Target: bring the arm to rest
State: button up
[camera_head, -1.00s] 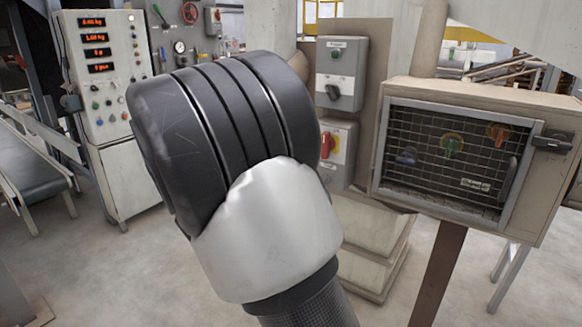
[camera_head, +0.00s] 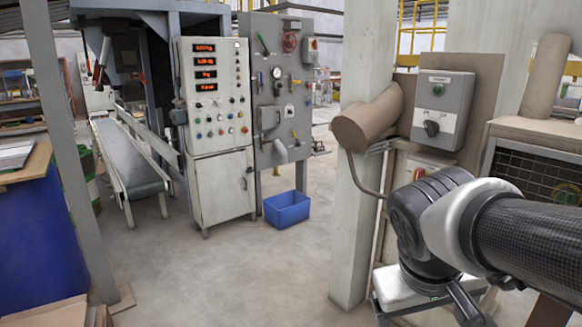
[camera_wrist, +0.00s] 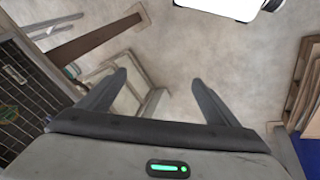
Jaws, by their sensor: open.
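My arm (camera_head: 440,225) is bent on the right of the head view, in front of the wall-mounted boxes. In the wrist view my gripper (camera_wrist: 158,86) has its two dark fingers spread wide with nothing between them. Bare concrete floor shows beyond and between the fingers. In the head view I cannot clearly make out the fingertips.
A mesh-fronted box (camera_head: 540,170) and a grey switch box (camera_head: 442,105) are close by my arm. A pale column (camera_head: 350,230) stands left of it. A control cabinet (camera_head: 215,120), a blue bin (camera_head: 287,209) and a conveyor (camera_head: 132,165) stand farther left. The middle floor is clear.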

jog(key=s+a+r+t+y, duration=0.2)
jog(key=s+a+r+y, duration=0.1)
jog(key=a, duration=0.3)
notch_tip(320, 180, up, 22)
jog(key=p, duration=2.3)
jog(key=shift+f, duration=0.1)
